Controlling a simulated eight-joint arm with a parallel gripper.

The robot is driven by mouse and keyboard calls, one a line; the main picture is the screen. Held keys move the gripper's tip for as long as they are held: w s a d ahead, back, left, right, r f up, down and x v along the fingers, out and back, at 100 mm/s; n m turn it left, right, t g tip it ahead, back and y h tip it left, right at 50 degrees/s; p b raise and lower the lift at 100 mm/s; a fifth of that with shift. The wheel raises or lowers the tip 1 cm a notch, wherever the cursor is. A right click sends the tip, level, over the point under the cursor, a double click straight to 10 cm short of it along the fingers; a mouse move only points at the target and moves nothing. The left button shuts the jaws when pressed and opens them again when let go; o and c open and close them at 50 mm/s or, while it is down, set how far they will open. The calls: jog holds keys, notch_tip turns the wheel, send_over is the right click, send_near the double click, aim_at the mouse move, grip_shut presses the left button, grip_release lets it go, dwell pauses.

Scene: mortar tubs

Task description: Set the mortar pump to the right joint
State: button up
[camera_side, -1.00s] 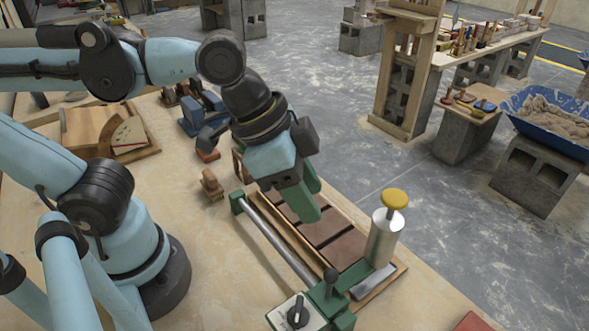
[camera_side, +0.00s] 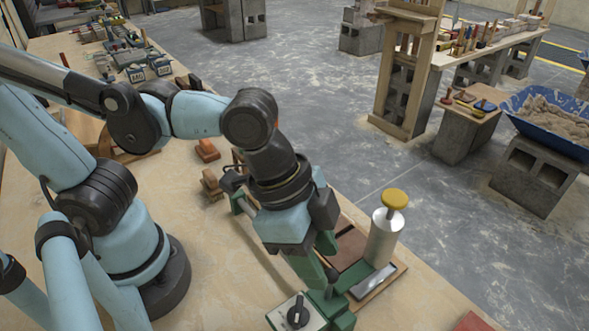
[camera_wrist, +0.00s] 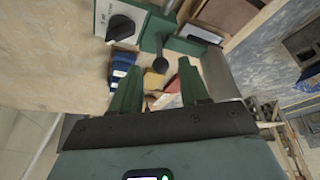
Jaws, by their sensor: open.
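The mortar pump (camera_side: 384,238), a silver cylinder with a yellow knob (camera_side: 395,198) on top, stands upright at the near right end of the tile tray. Green metal parts (camera_side: 357,275) lie at its foot. A lever with a black ball (camera_wrist: 160,65) rises from the green block beside the dial box. My gripper (camera_side: 321,266) is low over this block, fingers pointing down and apart. In the wrist view the ball shows between the two green fingers (camera_wrist: 160,72); contact cannot be told. My gripper hides most of the rail and tiles.
The grey box with a black dial (camera_side: 297,313) sits at the near end of the rail, close to my gripper. Small wooden blocks (camera_side: 211,184) lie on the table behind.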

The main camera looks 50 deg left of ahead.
aim_at(326, 272)
jog(key=shift+x, duration=2.65)
jog(key=shift+c, duration=0.3)
grip_shut()
